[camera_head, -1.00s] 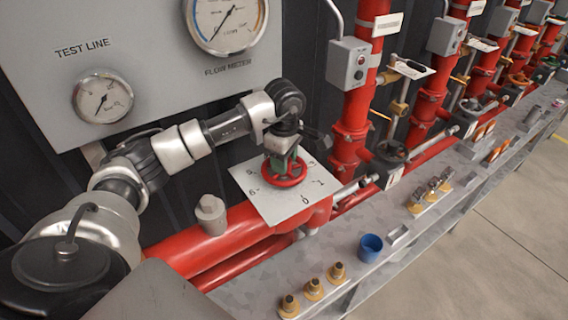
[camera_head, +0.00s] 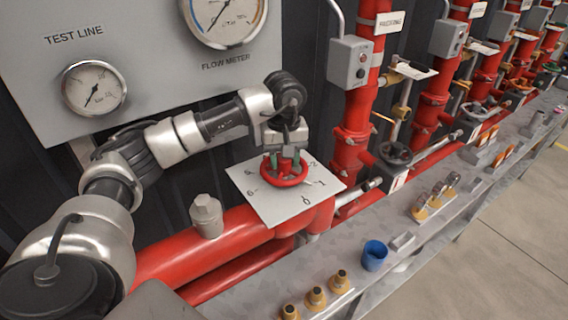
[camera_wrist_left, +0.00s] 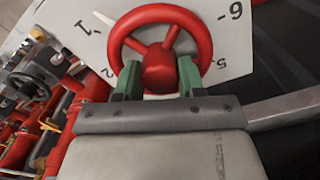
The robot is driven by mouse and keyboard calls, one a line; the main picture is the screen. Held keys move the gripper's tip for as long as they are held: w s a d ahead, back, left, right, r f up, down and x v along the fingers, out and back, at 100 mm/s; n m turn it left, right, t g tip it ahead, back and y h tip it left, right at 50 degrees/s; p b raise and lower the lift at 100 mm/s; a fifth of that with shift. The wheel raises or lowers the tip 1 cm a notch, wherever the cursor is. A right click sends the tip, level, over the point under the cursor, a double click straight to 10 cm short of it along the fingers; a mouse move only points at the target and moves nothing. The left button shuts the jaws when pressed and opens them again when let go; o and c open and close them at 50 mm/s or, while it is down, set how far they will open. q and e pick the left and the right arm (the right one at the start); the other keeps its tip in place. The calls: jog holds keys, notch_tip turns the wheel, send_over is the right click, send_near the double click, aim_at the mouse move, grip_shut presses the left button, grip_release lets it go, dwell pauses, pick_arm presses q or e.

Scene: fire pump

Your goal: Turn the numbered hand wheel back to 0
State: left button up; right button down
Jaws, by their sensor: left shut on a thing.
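The red hand wheel (camera_head: 287,182) stands over a pale plate (camera_head: 266,208) with dark numbers around it; 0, 1, 2 and 6 are among those in the head view. My left gripper (camera_head: 285,162) comes down from above and is shut on the wheel at its centre. In the left wrist view the green fingertips (camera_wrist_left: 159,77) sit on either side of the wheel's red hub (camera_wrist_left: 160,62). There the plate (camera_wrist_left: 235,40) shows 1, 5 and 6, and a small pale pointed mark lies outside the rim near the 1. My right gripper is not in view.
A grey panel with round gauges (camera_head: 94,88) stands behind my left arm. Red pipes (camera_head: 215,245) run below the plate. A grey shelf (camera_head: 400,210) in front carries brass fittings (camera_head: 316,296) and a blue cup (camera_head: 374,256). A grey box (camera_head: 349,62) hangs to the right.

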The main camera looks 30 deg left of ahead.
pick_arm(q)
jog(key=shift+m, duration=1.2)
jog(key=shift+m+b, duration=0.7)
jog(key=shift+m, duration=0.2)
jog(key=o, duration=1.2)
jog(key=shift+r+p, duration=2.4)
jog(key=shift+r, duration=1.2)
jog(key=shift+f, duration=0.1)
